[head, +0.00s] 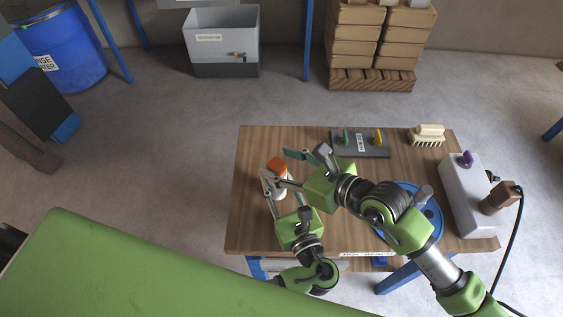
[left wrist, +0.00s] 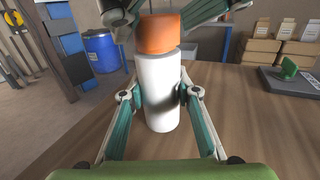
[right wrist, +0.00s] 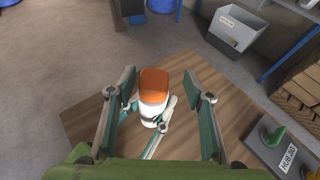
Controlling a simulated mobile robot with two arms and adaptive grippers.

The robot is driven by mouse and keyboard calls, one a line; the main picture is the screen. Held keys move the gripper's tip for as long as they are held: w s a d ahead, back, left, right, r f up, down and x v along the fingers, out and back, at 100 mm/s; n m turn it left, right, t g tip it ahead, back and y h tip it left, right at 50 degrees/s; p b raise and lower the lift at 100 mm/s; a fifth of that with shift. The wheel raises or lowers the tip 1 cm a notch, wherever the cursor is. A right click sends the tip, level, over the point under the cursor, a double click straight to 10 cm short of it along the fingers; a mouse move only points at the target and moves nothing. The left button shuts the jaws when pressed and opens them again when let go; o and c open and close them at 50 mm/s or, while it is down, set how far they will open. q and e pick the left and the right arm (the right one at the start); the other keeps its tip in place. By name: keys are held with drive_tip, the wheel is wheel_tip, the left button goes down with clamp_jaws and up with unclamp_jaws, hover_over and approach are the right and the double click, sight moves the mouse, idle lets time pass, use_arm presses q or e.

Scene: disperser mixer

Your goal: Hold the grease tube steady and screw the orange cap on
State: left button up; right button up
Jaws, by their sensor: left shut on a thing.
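The white grease tube (left wrist: 160,98) stands upright on the wooden table. My left gripper (left wrist: 157,92) is shut on its sides. The orange cap (left wrist: 158,35) sits on the tube's top, in line with it in the left wrist view; whether the threads are engaged cannot be seen.
On the table (head: 255,225) are a dark board (head: 372,150) with green and yellow pieces, a brush (head: 427,135) and a grey machine (head: 465,205) at the right. The table's left part is clear. A grey bin (head: 222,45) stands on the floor behind.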

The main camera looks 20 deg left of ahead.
sight(280, 165)
drive_tip(key=shift+s+a+r, duration=0.15)
drive_tip(key=shift+s+a, duration=0.25)
drive_tip(key=shift+s, duration=0.15)
drive_tip(key=shift+r, duration=0.6)
drive_tip(key=shift+w+d+r, duration=0.1)
drive_tip(key=shift+w+r, duration=0.05)
drive_tip(key=shift+r, duration=0.65)
drive_tip(key=shift+w+d+r, duration=0.1)
drive_tip(key=shift+w+r, duration=0.05)
drive_tip(key=shift+r, duration=0.6)
